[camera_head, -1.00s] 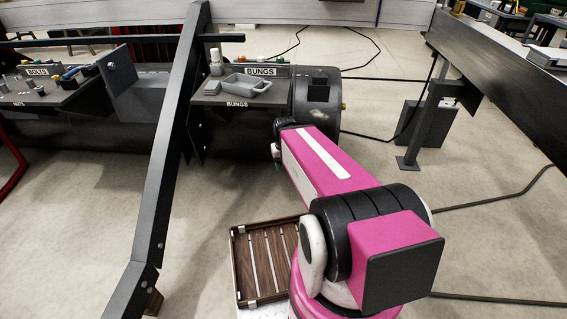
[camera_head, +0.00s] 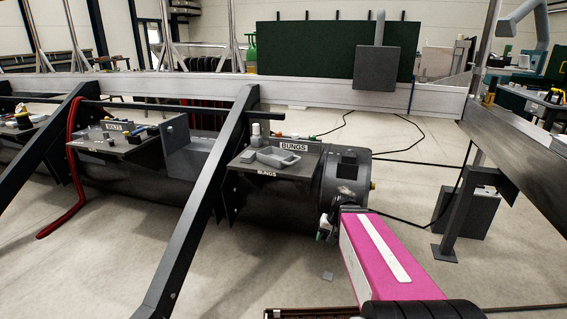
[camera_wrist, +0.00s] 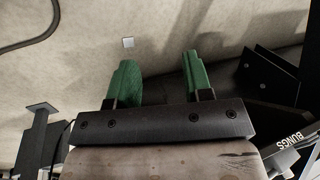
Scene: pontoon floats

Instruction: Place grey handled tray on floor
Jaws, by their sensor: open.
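The grey handled tray (camera_head: 281,159) sits on the dark shelf marked BUNGS (camera_head: 243,173), in the middle of the head view. My gripper (camera_head: 322,236) is lower and to the right of the tray, beside the black cylindrical float, and apart from the tray. In the wrist view my gripper's green fingers (camera_wrist: 160,78) are spread with nothing between them, over the pale floor (camera_wrist: 90,65). I cannot make out the tray clearly in the wrist view.
A slanted dark beam (camera_head: 205,205) stands left of the shelf. Black cables cross the floor at right. The floor in front of the float is largely clear.

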